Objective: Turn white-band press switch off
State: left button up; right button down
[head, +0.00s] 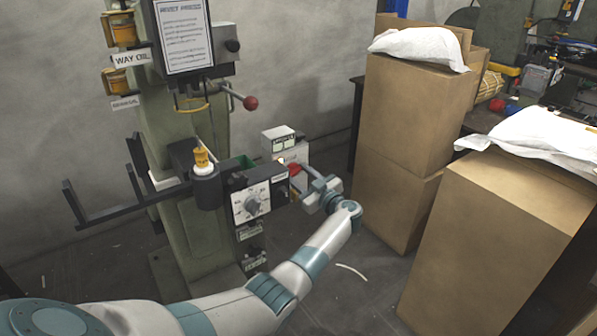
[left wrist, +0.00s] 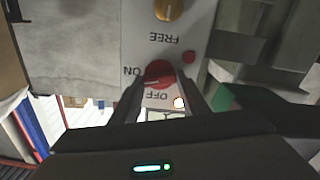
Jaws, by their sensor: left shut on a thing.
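The green rivet press (head: 185,235) stands left of centre in the head view, with a pale band partly showing on its column (head: 163,180). A grey switch box on its right side carries a red rotary switch (left wrist: 158,72), seen upside down in the left wrist view between ON and OFF labels. My left gripper (head: 300,171) reaches the box from the right. Its two fingers stand on either side of the red switch in the left wrist view and are shut on it. The exact direction of the switch's pointer is hard to tell. My right gripper is out of view.
A dial panel (head: 251,203) and a red-ball lever (head: 250,103) are close by. Stacked cardboard boxes (head: 400,130) stand right of my arm.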

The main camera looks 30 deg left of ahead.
pick_arm(q)
jog(key=shift+d+f+n+p, duration=0.1)
jog(key=shift+n+p, duration=0.55)
jog(key=shift+n, duration=0.35)
jog(key=shift+s+f+n, duration=0.1)
jog(key=shift+f+n, duration=0.1)
jog(key=shift+n, duration=0.6)
jog(key=n+b, duration=0.2)
jog(key=n, duration=0.1)
jog(key=shift+n, duration=0.4)
jog(key=n+b, duration=0.1)
jog(key=n, duration=0.1)
jog(key=shift+f+n+b, duration=0.1)
jog(key=shift+n+b, duration=0.2)
jog(key=n+b, duration=0.2)
jog(key=n, duration=0.1)
jog(key=shift+s+n+b, duration=0.1)
jog(key=shift+n+b, duration=0.3)
jog(key=shift+n, duration=0.6)
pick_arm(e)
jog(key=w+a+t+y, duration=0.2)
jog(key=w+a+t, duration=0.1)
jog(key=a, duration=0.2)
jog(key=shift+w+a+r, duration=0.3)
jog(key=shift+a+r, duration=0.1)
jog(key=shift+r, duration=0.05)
